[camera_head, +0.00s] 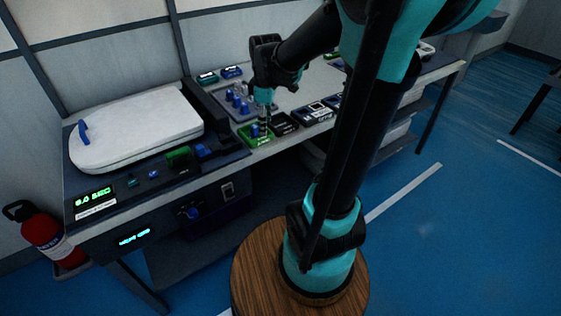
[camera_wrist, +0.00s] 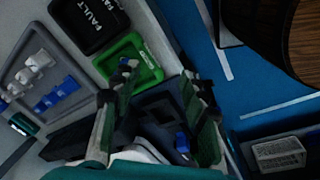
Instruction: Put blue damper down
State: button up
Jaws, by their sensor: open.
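My gripper (camera_head: 264,118) points down at the green tray (camera_head: 244,140) on the bench. A small blue piece (camera_head: 255,130), probably the blue damper, shows at the tray beside the fingertips; its exact contact with the tray is unclear. In the wrist view my gripper (camera_wrist: 158,72) has its two fingers spread apart with nothing clearly held between them. The green tray (camera_wrist: 150,62) lies beyond the left fingertip, which covers part of it. Several other blue dampers (camera_head: 238,98) stand in a grey rack, which also shows in the wrist view (camera_wrist: 33,68).
A black tray marked FAULT (camera_head: 284,122) sits right beside the green one, with more trays (camera_head: 315,113) further right. A white toilet seat (camera_head: 135,130) rests on the test station at left. A red extinguisher (camera_head: 42,235) stands on the floor.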

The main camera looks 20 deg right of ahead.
jog(key=s+d+f+m+t, duration=0.2)
jog(key=s+f+m, duration=0.7)
jog(key=s+m, duration=0.3)
jog(key=shift+s+f+m, duration=0.2)
jog(key=shift+s+m, duration=0.2)
jog(key=shift+s, duration=0.35)
